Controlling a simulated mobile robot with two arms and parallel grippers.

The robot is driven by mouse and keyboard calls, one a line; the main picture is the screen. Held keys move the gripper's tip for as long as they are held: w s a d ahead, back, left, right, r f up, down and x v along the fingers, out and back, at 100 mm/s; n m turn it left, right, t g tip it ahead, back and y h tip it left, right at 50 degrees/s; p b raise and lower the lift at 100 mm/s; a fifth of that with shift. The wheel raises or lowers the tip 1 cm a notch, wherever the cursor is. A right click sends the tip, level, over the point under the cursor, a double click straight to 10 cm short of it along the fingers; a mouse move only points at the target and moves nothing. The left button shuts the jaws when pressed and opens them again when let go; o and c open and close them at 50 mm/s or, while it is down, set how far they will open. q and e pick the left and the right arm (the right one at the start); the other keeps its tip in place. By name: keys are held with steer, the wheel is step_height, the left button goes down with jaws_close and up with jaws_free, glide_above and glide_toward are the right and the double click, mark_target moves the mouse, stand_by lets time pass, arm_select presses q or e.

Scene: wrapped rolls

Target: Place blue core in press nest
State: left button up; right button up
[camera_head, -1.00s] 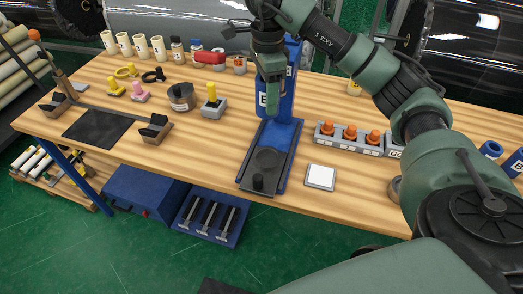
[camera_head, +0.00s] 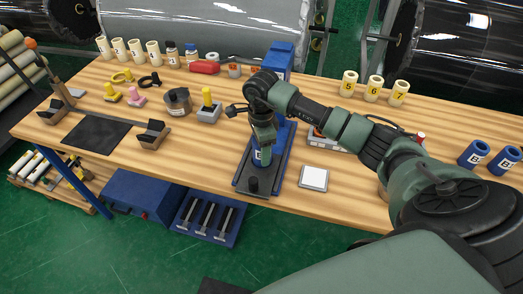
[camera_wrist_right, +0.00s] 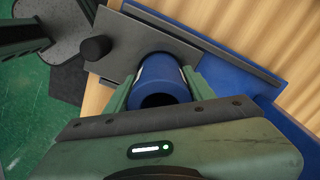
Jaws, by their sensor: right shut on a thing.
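My right gripper (camera_head: 262,148) is shut on a blue core (camera_head: 262,157) with a white label, and points down over the press. The core also shows upright between the two fingers in the right wrist view (camera_wrist_right: 161,78). The press (camera_head: 281,57) is blue, with a dark base plate (camera_head: 243,178) and a black knob (camera_head: 253,185) at its front. The core is over the round nest area of that plate and hides the nest. I cannot tell whether the core touches it or hovers just above. My left gripper is not in view.
A white square pad (camera_head: 314,177) lies right of the press. A grey block with a yellow peg (camera_head: 207,105) stands to its left. More blue cores (camera_head: 474,154) stand at the right, and several cream cores (camera_head: 373,88) at the back. My forearm covers part of the orange-topped rack.

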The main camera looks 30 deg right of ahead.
steer(key=shift+f, duration=0.75)
steer(key=o, duration=1.1)
steer(key=shift+f, duration=0.15)
steer(key=o, duration=0.4)
step_height(320, 180, up, 12)
steer(key=b, duration=0.4)
steer(key=shift+r, duration=0.2)
